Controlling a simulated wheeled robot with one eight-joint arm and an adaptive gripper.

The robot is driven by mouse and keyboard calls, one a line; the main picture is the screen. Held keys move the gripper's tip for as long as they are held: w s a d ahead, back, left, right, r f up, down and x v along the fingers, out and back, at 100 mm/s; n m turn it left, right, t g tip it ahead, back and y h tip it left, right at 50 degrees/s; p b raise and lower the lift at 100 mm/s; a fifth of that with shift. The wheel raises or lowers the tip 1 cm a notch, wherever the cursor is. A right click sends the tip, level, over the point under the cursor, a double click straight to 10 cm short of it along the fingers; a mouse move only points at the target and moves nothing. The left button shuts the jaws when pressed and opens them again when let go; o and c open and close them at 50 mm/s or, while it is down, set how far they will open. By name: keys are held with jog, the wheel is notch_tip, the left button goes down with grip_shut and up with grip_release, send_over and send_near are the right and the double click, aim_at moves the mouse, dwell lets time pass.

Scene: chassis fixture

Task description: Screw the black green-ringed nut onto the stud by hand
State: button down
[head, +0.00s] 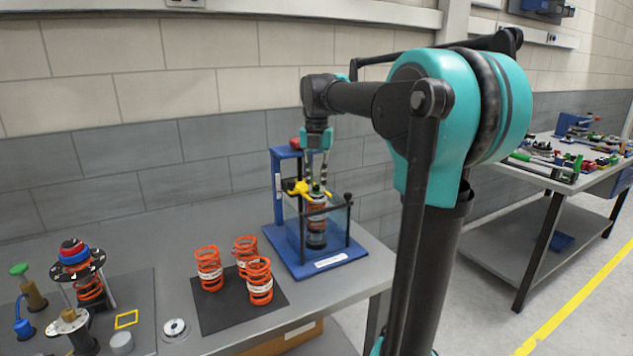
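My gripper (317,178) points straight down over the blue fixture (345,254), at the top of the spring strut (317,216) that stands upright in it. Two thin dark fingers reach down to either side of the strut's top. A small dark piece with a hint of green, likely the green-ringed nut (316,188), shows at the fingertips. I cannot tell whether the fingers touch it or how it sits on the stud. The stud itself is hidden or too small to make out.
A yellow clamp (298,188) and a dark bar with a round knob (348,197) crowd the strut. Orange springs (209,268) stand on a black mat (230,315). A finished-looking strut assembly (75,257) and small parts stand at left. Another bench (540,175) is at right.

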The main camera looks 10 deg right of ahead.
dwell(0.3)
jog(key=m, duration=0.7)
jog(key=shift+f, duration=0.1)
jog(key=m, duration=0.6)
jog(key=shift+f+m, duration=0.1)
jog(key=shift+m, duration=0.2)
jog(key=c, duration=1.4)
grip_release()
notch_tip(320, 180, up, 9)
